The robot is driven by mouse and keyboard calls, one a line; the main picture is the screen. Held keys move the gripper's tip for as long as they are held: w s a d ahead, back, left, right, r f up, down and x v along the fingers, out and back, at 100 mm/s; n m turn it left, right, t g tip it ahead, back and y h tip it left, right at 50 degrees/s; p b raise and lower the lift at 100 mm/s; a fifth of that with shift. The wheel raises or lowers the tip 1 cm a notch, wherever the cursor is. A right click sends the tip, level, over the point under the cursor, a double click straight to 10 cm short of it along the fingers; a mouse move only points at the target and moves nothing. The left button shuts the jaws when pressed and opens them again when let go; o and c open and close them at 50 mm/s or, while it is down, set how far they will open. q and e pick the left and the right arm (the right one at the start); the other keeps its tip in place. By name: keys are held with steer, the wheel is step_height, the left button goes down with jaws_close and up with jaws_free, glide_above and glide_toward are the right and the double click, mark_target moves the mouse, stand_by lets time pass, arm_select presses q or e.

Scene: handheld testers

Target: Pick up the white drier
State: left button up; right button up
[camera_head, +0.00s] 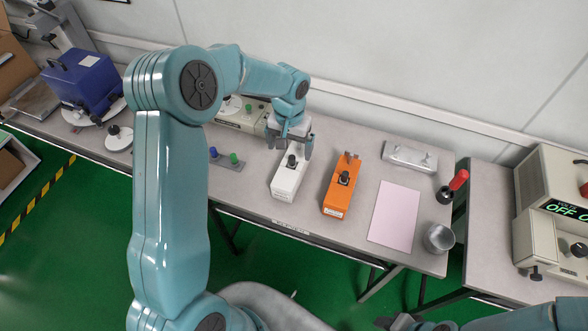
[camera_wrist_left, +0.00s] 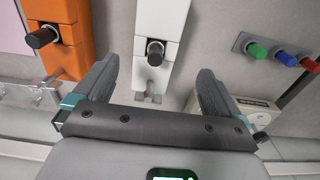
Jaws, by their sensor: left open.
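The white handheld tester (camera_head: 287,181), which fits the white drier, lies on the grey table with a black knob on top. My left gripper (camera_head: 289,148) is over its far end, with its fingers apart. In the left wrist view the white tester (camera_wrist_left: 160,18) runs between the open fingers (camera_wrist_left: 157,70), with a gap on each side, so they do not grip it. Its far end is partly hidden by the gripper in the head view. My right gripper (camera_head: 398,323) shows only in part at the bottom edge, and its jaws are unclear.
An orange tester (camera_head: 337,196) lies just right of the white one; it also shows in the left wrist view (camera_wrist_left: 68,58). Blue and green knobs (camera_head: 234,158) stand to the left. A pink sheet (camera_head: 394,216), metal cup (camera_head: 439,238) and red-handled tool (camera_head: 458,181) are farther right.

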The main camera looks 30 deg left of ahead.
mark_target(290, 156)
arm_select(q)
step_height(290, 156, down, 4)
steer(key=shift+r, duration=0.1)
steer(key=f, duration=0.2)
steer(key=f+p, duration=0.1)
steer(key=f, duration=0.2)
steer(key=shift+d+f+p, duration=0.3)
steer(key=shift+d+p, duration=0.05)
steer(key=c, duration=1.3)
